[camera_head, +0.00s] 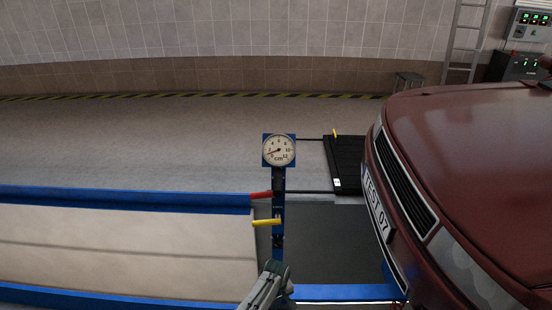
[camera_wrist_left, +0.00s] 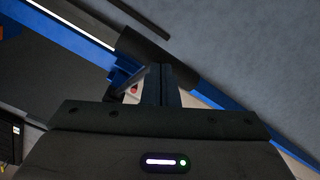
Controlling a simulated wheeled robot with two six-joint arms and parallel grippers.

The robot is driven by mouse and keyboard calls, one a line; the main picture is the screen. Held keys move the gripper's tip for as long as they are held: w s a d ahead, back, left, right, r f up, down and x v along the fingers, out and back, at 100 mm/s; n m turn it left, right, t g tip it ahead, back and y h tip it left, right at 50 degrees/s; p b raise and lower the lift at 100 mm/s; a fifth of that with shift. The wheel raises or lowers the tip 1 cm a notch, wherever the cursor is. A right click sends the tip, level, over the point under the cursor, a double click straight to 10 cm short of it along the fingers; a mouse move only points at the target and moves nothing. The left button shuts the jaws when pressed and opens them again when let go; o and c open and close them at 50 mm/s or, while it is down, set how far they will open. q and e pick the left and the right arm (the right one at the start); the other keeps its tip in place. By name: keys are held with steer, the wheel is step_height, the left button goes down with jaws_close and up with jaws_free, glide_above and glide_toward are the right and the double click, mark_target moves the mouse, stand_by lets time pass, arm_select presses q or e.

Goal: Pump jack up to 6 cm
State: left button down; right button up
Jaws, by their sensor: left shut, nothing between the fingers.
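The sliding jack's post (camera_head: 278,215) stands upright over the pit, left of the car's front. Its round dial (camera_head: 278,150) has a needle pointing to the lower left, near the low numbers; the exact reading is too small to tell. A red lever (camera_head: 261,195) and a yellow lever (camera_head: 266,222) stick out to the left of the post. My left gripper (camera_head: 277,267) is low at the post's foot, below the yellow lever. In the left wrist view its shut fingers (camera_wrist_left: 162,84) point at a dark cylindrical bar (camera_wrist_left: 155,55); contact is unclear. My right gripper is out of view.
The dark red car (camera_head: 470,180) fills the right side. Blue rails (camera_head: 120,199) edge the pit. A black ramp plate (camera_head: 345,163) lies behind the jack by the car. A ladder (camera_head: 465,40) and control boxes (camera_head: 525,65) stand at the back right. The floor at left is clear.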

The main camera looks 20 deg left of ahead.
arm_select(q)
steer(key=shift+f, duration=0.1)
steer(key=s+d+f+b, duration=0.1)
steer(key=s+f+b, duration=0.2)
steer(key=f, duration=0.4)
steer(key=shift+s+f+b, duration=0.25)
steer(key=shift+s+b, duration=0.05)
steer(key=shift+s, duration=0.1)
step_height(320, 180, down, 7)
steer(key=s+b, duration=0.2)
steer(key=b, duration=0.3)
steer(key=shift+w+a+r+p, duration=0.15)
steer(key=shift+w+r+p, duration=0.8)
steer(key=shift+r+p, duration=1.2)
steer(key=shift+w+a+r+p, duration=0.15)
steer(key=shift+w+r+p, duration=1.1)
steer(key=shift+r, duration=1.55)
steer(key=shift+w+a+r+p, duration=0.15)
steer(key=shift+w+r+p, duration=0.5)
steer(key=shift+r+p, duration=1.65)
steer(key=shift+r, duration=0.1)
